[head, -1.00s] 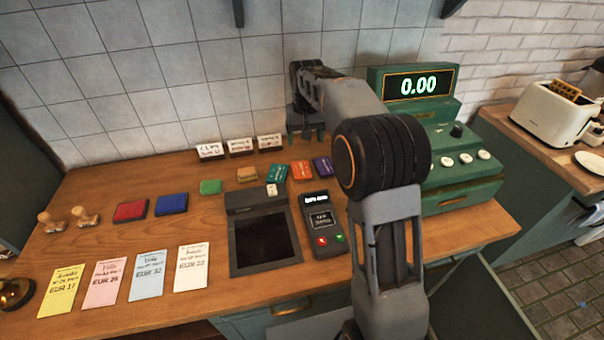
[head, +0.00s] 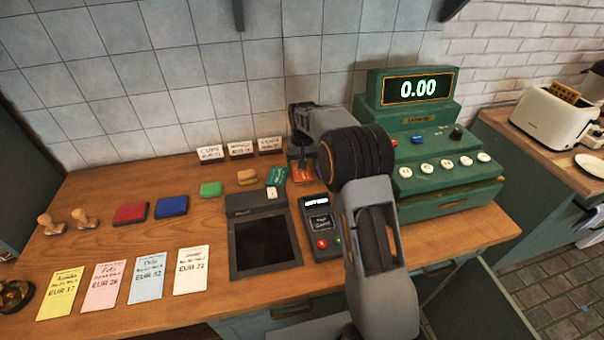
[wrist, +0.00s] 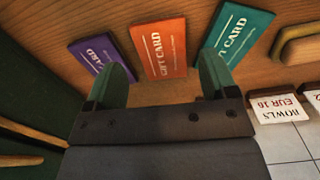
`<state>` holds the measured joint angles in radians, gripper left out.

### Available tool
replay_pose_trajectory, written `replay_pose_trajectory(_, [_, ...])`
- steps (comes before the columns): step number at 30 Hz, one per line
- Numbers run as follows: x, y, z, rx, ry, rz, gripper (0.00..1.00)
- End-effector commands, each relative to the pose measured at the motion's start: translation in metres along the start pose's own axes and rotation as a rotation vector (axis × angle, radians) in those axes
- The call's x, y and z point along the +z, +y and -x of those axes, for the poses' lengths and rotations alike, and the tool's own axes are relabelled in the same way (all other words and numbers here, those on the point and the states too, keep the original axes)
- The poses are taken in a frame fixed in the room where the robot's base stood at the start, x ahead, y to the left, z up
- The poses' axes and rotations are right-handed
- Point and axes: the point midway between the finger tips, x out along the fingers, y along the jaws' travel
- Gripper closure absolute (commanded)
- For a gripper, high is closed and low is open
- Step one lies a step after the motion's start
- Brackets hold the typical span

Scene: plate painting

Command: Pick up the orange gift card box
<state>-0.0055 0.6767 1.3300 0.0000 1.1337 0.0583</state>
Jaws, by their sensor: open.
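The orange gift card box (wrist: 160,48) lies flat on the wooden counter, between a purple gift card box (wrist: 95,58) and a teal gift card box (wrist: 240,32) in the wrist view. In the head view the orange box (head: 302,174) is partly hidden by my arm, and the teal one (head: 277,176) lies to its left. My gripper (wrist: 168,80) is open and empty, its green fingertips apart on either side of the orange box's near end. I cannot tell how far above the counter the fingertips are.
A green cash register (head: 430,150) stands to the right of my arm. A card terminal (head: 320,225) and a dark screen pad (head: 264,245) lie in front. Small price signs (head: 240,151) stand behind, near the tiled wall. Coloured pads and paper tickets lie left.

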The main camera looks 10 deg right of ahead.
Motion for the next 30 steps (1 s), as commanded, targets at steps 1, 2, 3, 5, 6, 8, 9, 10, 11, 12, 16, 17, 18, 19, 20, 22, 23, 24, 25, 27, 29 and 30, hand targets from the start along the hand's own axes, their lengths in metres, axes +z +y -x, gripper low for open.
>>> replay_pose_trajectory(1, [0.0,0.0,-0.004,0.0,-0.003,0.0,0.21])
replay_pose_trajectory(2, [0.0,0.0,-0.008,0.0,-0.005,0.0,0.21])
replay_pose_trajectory(3, [0.0,0.0,-0.013,0.0,-0.006,0.0,0.21])
replay_pose_trajectory(5, [-0.001,0.001,-0.021,0.0,-0.006,0.0,0.21])
replay_pose_trajectory(6, [-0.002,0.001,-0.027,0.0,-0.005,0.0,0.21])
replay_pose_trajectory(8, [-0.002,0.001,-0.035,0.0,-0.004,0.0,0.21])
replay_pose_trajectory(9, [-0.002,0.001,-0.039,0.0,-0.004,0.0,0.21])
replay_pose_trajectory(10, [-0.002,0.001,-0.042,0.0,-0.003,0.0,0.21])
replay_pose_trajectory(11, [-0.002,0.001,-0.044,0.0,-0.004,0.0,0.21])
replay_pose_trajectory(12, [-0.002,0.001,-0.047,0.0,-0.003,0.0,0.21])
replay_pose_trajectory(16, [-0.002,0.0,-0.051,0.0,-0.001,0.001,0.21])
replay_pose_trajectory(17, [-0.002,0.0,-0.051,0.0,-0.001,0.001,0.21])
replay_pose_trajectory(18, [-0.002,0.0,-0.051,0.0,-0.001,0.001,0.21])
replay_pose_trajectory(19, [-0.002,0.0,-0.051,0.0,-0.001,0.001,0.21])
replay_pose_trajectory(20, [-0.002,0.0,-0.051,0.0,-0.001,0.001,0.21])
replay_pose_trajectory(22, [-0.002,0.0,-0.051,0.0,-0.001,0.001,0.23])
replay_pose_trajectory(23, [-0.002,0.0,-0.051,0.0,-0.001,0.001,0.26])
replay_pose_trajectory(24, [-0.002,0.0,-0.051,0.0,-0.001,0.001,0.3])
replay_pose_trajectory(25, [-0.002,0.0,-0.051,0.0,-0.001,0.001,0.33])
replay_pose_trajectory(27, [-0.002,0.0,-0.051,0.0,-0.001,0.001,0.39])
replay_pose_trajectory(29, [-0.002,0.0,-0.051,0.0,-0.001,0.001,0.45])
replay_pose_trajectory(30, [-0.002,0.0,-0.051,0.0,-0.001,0.001,0.49])
